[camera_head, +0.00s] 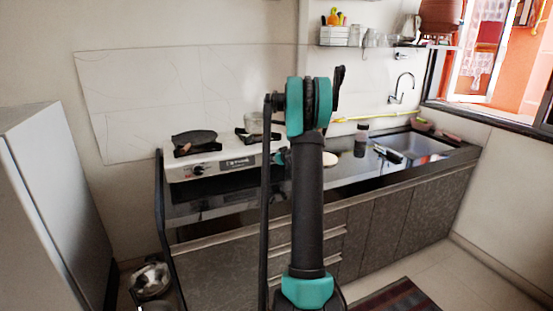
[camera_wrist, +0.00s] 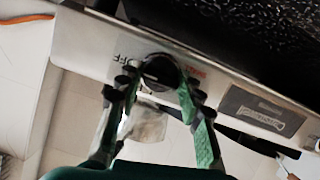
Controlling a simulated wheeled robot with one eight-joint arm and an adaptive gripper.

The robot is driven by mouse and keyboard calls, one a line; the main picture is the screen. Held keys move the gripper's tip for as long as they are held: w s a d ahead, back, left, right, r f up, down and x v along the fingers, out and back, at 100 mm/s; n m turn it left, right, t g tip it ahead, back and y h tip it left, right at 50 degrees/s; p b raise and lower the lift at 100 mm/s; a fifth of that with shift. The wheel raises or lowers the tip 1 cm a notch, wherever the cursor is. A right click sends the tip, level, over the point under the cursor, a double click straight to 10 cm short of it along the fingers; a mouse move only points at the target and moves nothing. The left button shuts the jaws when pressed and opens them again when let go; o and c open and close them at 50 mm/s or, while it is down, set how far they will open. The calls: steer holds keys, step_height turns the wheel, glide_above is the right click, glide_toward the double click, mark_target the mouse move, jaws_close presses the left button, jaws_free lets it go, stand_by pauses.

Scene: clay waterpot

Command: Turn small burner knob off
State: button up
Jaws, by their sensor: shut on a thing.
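A dark round burner knob (camera_wrist: 160,72) sits on the stove's pale metal front panel (camera_wrist: 82,44) in the wrist view. Dark lettering is beside it on the left and red marks on the right. My gripper (camera_wrist: 157,90) has a finger on each side of the knob and is shut on it. In the head view, the stove (camera_head: 215,170) stands on the left part of the counter, and its left knob (camera_head: 198,169) is clear of me. My gripper (camera_head: 281,157) is at the stove's right end. My arm hides the held knob there.
The black counter (camera_head: 205,208) runs right to the sink (camera_head: 418,146). A grey cabinet stands at far left. A metal bowl (camera_head: 150,281) is low at left.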

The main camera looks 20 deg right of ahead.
steer(key=o, duration=1.1)
steer(key=shift+o, duration=0.2)
steer(key=v, duration=1.2)
